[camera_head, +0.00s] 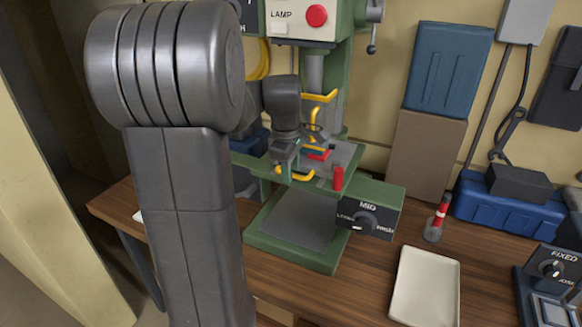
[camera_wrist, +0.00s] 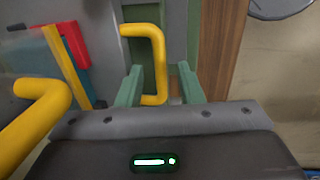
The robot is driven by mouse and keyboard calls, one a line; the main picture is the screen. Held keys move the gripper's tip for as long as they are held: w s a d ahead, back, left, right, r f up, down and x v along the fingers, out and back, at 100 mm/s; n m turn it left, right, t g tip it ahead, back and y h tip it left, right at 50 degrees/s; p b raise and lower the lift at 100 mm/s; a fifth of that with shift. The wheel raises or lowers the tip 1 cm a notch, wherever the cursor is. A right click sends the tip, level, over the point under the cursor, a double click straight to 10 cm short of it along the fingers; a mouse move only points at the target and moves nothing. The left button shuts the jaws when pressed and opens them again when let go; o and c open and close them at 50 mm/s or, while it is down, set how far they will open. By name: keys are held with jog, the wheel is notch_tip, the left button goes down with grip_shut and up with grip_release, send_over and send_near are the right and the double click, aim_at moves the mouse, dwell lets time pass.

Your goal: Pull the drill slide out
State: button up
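The green drill press (camera_head: 343,60) stands on the wooden bench, with a green crosspiece (camera_head: 320,183) across its middle. A yellow handle (camera_head: 297,175) is at the front of that crosspiece, just below my gripper (camera_head: 285,155). In the wrist view, my gripper (camera_wrist: 160,88) is open, its two green fingers apart. An upright yellow handle (camera_wrist: 158,60) shows in the gap between them; I cannot tell whether it is within their reach or beyond. No contact is visible. Which part is the slide is not clear, being partly hidden by my arm.
Another yellow handle (camera_head: 320,97) is higher on the press. In the wrist view, a thick yellow bar (camera_wrist: 35,115) is close at left, near a red-and-blue part (camera_wrist: 72,45). A dial box marked MID (camera_head: 368,215) and a red knob (camera_head: 338,178) sit right. A pale tray (camera_head: 425,287) lies on the bench.

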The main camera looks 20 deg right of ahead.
grip_shut()
jog(key=s+a+b, duration=0.1)
jog(key=s+a, duration=1)
jog(key=a, duration=0.2)
jog(key=shift+s+a, duration=0.2)
grip_release()
